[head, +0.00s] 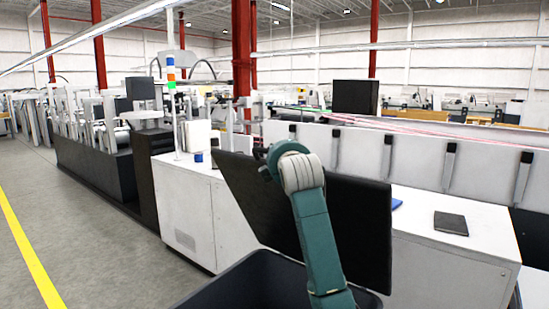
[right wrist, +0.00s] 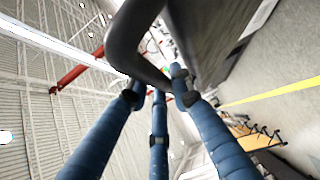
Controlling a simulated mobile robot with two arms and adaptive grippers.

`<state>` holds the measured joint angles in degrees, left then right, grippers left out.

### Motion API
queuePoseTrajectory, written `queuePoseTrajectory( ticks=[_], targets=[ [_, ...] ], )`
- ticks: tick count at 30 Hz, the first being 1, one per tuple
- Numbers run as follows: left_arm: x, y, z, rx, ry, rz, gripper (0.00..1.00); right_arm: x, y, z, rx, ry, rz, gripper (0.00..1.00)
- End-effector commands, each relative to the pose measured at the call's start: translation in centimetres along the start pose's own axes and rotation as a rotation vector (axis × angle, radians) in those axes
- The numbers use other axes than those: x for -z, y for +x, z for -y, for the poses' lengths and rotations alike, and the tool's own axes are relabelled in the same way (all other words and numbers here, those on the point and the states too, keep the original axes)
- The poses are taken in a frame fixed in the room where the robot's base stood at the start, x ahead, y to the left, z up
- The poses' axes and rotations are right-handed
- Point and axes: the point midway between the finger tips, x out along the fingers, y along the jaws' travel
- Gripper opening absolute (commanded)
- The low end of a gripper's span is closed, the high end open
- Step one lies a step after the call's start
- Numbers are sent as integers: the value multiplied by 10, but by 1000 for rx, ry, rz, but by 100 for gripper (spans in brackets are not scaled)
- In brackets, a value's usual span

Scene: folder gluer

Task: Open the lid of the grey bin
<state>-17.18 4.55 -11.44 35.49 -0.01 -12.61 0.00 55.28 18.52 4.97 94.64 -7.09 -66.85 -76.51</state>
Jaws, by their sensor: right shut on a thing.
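The grey bin (head: 240,268) is at the bottom of the head view, only its dark rim and upper part showing. Its dark lid (head: 355,225) stands raised and steeply tilted behind the bin's opening. My right arm crosses in front of the lid and reaches its upper edge; the gripper itself is hidden in the head view. In the right wrist view, my right gripper (right wrist: 158,88) has its blue fingers closed around a dark bar-like edge of the lid (right wrist: 128,40). My left gripper is in neither view.
A white machine cabinet (head: 185,215) stands behind the bin, with a dark flat object (head: 450,223) on its top at right. A long machine line runs to the back left. The grey floor at left, with a yellow line (head: 28,250), is clear.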

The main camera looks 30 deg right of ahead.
Motion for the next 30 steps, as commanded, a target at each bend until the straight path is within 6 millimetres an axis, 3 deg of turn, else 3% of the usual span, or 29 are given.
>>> queuePoseTrajectory(
  ticks=[8,9,10,21,30],
  targets=[
    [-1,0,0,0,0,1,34,-2,0,0,-1,-4,6,0],
    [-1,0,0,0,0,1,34,-2,0,0,0,-4,6,29],
    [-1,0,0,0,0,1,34,-2,0,0,0,-4,6,30],
    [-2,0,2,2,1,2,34,-1,-6,0,-1,-3,3,30],
    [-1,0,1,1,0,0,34,-1,-64,0,-5,-4,2,30]
  ],
)
